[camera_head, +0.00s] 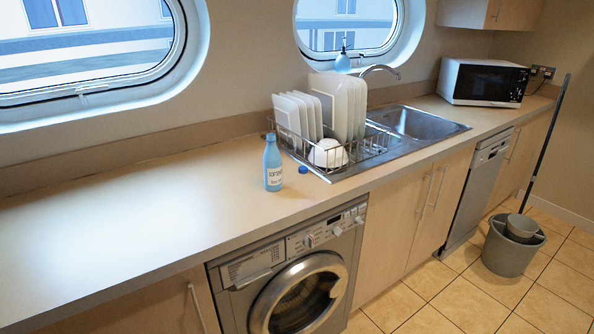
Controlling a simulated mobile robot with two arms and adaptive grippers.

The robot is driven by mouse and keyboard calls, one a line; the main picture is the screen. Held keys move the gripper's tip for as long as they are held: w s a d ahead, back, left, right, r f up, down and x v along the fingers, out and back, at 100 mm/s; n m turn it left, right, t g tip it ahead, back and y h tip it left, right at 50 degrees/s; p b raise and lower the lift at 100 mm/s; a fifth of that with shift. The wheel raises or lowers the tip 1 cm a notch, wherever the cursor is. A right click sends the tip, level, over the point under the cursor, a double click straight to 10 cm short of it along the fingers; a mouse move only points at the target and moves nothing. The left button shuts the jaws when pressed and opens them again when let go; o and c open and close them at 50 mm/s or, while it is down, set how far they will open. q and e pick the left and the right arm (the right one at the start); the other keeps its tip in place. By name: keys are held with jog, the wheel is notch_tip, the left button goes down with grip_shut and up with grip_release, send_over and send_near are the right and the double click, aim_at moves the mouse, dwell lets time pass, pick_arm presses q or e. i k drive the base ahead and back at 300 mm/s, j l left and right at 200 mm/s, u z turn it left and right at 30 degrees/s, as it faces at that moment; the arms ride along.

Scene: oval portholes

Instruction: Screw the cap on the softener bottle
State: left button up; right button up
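A light blue softener bottle (272,165) with a white label stands upright on the counter, above the washing machine and left of the dish rack. Its top is narrow; at this size I cannot tell details of its neck. A small dark blue cap (303,170) lies on the counter just right of the bottle, apart from it. Neither of my grippers is in the head view.
A wire dish rack (372,146) with white plates and a bowl stands close behind and right of the cap, by the steel sink (425,122). The counter (130,215) left of the bottle is clear. A washing machine (290,270) is below; a microwave (483,82) stands far right. A bucket (512,246) with a mop is on the floor.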

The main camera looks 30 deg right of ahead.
aim_at(272, 158)
jog(key=i+z, duration=0.5)
jog(key=i, duration=0.45)
